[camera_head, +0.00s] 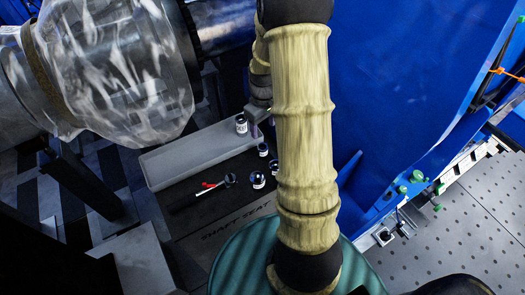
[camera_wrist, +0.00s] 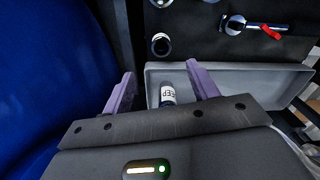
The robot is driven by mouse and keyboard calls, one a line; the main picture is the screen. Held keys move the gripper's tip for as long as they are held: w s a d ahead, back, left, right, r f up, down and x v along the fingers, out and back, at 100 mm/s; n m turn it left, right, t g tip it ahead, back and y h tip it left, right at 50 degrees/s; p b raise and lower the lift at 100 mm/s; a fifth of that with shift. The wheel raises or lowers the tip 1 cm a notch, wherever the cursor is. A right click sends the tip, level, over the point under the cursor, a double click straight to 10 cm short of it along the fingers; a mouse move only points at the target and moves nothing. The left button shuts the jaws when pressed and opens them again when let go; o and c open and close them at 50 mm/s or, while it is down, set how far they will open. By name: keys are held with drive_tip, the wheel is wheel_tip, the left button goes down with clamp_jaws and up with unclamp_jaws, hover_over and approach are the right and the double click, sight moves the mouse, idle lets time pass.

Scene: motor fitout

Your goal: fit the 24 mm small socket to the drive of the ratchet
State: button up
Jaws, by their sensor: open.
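My gripper (camera_wrist: 160,76) is open, its two purple fingers on either side of a dark socket with a white label reading "DEEP" (camera_wrist: 168,96). I cannot tell whether they touch it. This socket stands in the grey tray and also shows in the head view (camera_head: 241,124), left of my gripper. The ratchet (camera_wrist: 236,24) lies on the dark mat, with a round head and a red part on its handle; it also shows in the head view (camera_head: 230,180). Several other sockets stand near it, including one with a white label (camera_head: 258,180). No 24 mm marking is readable.
The long grey tray (camera_head: 165,165) lies along the back of the dark mat, marked "SHAFT SEAT" (camera_head: 238,222). A large wrapped motor part (camera_head: 110,70) hangs at upper left. A blue wall (camera_head: 400,90) rises to the right. My arm hides part of the mat.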

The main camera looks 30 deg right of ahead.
sight(263, 147)
wheel_tip(263, 147, down, 8)
drive_tip(key=shift+f, duration=0.2)
drive_tip(key=shift+a+f, duration=0.1)
drive_tip(key=shift+f, duration=2.5)
drive_tip(key=c, duration=1.1)
drive_tip(key=shift+c, duration=0.2)
drive_tip(key=shift+r, duration=0.1)
